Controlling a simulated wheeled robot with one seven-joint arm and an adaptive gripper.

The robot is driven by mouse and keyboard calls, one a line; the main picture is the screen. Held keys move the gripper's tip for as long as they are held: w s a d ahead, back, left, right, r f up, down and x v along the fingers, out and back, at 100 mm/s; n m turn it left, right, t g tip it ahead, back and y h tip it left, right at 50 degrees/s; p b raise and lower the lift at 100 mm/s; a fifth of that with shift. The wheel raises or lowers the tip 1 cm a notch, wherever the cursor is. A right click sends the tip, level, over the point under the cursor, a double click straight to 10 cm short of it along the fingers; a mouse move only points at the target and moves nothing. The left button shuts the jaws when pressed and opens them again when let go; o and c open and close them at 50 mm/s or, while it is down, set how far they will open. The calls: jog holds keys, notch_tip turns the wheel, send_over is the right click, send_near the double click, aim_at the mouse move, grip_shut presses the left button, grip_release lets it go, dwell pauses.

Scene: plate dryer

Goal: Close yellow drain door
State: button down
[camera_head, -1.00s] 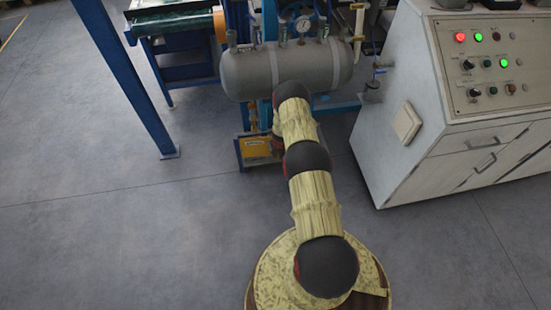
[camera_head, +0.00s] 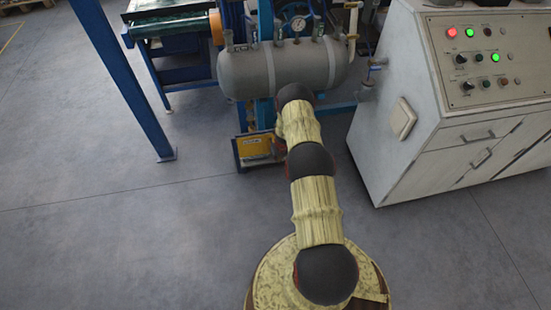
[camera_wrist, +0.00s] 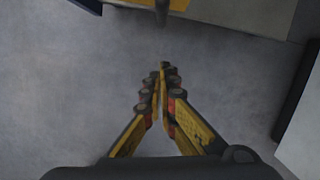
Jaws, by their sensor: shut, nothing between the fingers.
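The yellow drain door (camera_head: 256,146) shows low under the grey tank, left of my arm, which partly hides it. In the wrist view a yellow panel (camera_wrist: 222,12) lies along the top edge, cut off by the frame; I cannot tell how far the door stands open. My gripper (camera_wrist: 164,68) is shut and empty, with its fingertips together over the grey floor. In the head view my gripper is hidden behind my arm.
The grey tank (camera_head: 245,76) sits above the door. A white control cabinet (camera_head: 385,165) stands close on the right. A blue post (camera_head: 128,80) stands on the left. The floor (camera_head: 120,230) in front and to the left is clear.

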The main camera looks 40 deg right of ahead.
jog(key=p+v, duration=0.3)
jog(key=v, duration=0.6)
jog(key=shift+w+r, duration=0.25)
jog(key=shift+r, duration=0.1)
jog(key=shift+d, duration=0.15)
jog(key=s+a+r+n+g+y, duration=0.2)
jog(key=s+a+r+n+y, duration=0.1)
jog(key=s+a+n, duration=0.8)
jog(key=s+a+r+n, duration=0.1)
jog(key=a+r+n, duration=0.4)
jog(key=r, duration=0.6)
jog(key=a+r+n+g, duration=0.1)
jog(key=a+r+n, duration=0.2)
jog(key=r+n, duration=0.55)
jog(key=s+a+r+n, duration=0.1)
jog(key=a+r+n, duration=0.35)
jog(key=r, duration=0.85)
jog(key=s+a+r+n+t, duration=0.2)
jog(key=s+a+r, duration=0.3)
jog(key=r, duration=0.4)
jog(key=s+a+r+n+t+h, duration=0.1)
jog(key=s+a+r+n+t, duration=0.1)
jog(key=s+a+r+n, duration=0.3)
jog(key=s+a+r+n+t+h, duration=0.1)
jog(key=s+a+r, duration=0.4)
jog(key=r, duration=0.8)
jog(key=a+n+t, duration=0.1)
jog(key=n, duration=0.1)
jog(key=shift+r+n, duration=0.3)
